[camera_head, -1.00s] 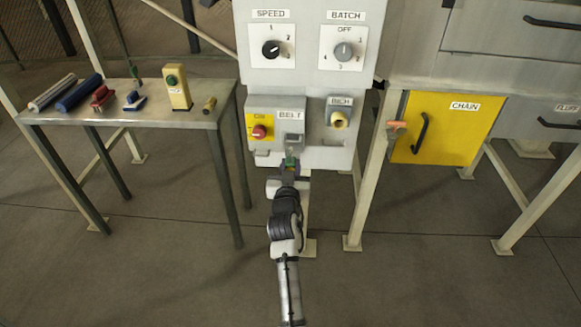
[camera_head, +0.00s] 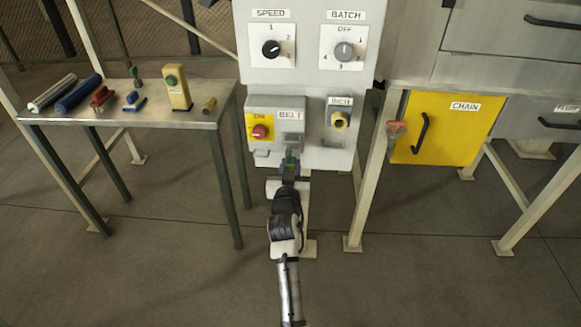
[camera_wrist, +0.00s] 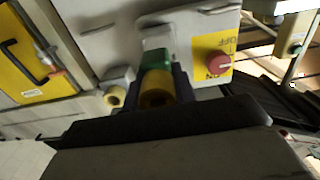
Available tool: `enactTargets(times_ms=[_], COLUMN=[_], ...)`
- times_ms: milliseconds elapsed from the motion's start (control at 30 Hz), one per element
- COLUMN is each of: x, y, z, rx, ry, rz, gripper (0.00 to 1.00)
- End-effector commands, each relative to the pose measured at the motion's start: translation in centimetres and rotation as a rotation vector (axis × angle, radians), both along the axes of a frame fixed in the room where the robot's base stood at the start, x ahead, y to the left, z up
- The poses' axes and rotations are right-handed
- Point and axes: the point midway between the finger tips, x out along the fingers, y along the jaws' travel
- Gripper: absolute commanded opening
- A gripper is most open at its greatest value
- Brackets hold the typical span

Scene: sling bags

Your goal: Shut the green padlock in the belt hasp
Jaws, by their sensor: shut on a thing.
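The green padlock (camera_head: 289,159) is between the fingers of my gripper (camera_head: 289,171), just below the grey BELT hasp (camera_head: 291,140) on the control box. In the wrist view the green padlock (camera_wrist: 155,62) shows its green body with a brass-coloured lower face, and the dark fingers of my gripper (camera_wrist: 156,92) close on its sides. The grey hasp plate (camera_wrist: 157,37) stands directly behind and above it there. The shackle is hidden, so I cannot tell whether it passes through the hasp or is closed.
A red knob on a yellow plate (camera_head: 259,131) is left of the hasp. The INCH plug (camera_head: 339,119) is to the right. A metal side table (camera_head: 130,118) with tools and a yellow button box (camera_head: 179,88) stands left. The floor in front is open.

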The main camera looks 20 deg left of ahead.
Motion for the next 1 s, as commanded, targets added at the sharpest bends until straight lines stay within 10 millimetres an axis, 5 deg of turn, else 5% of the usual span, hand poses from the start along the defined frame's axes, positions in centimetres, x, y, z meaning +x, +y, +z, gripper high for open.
enactTargets(times_ms=[1000], x=[1.5], y=[0.4], z=[0.0], rx=[0.001], ry=[-0.002], rz=[0.0], gripper=[0.0])
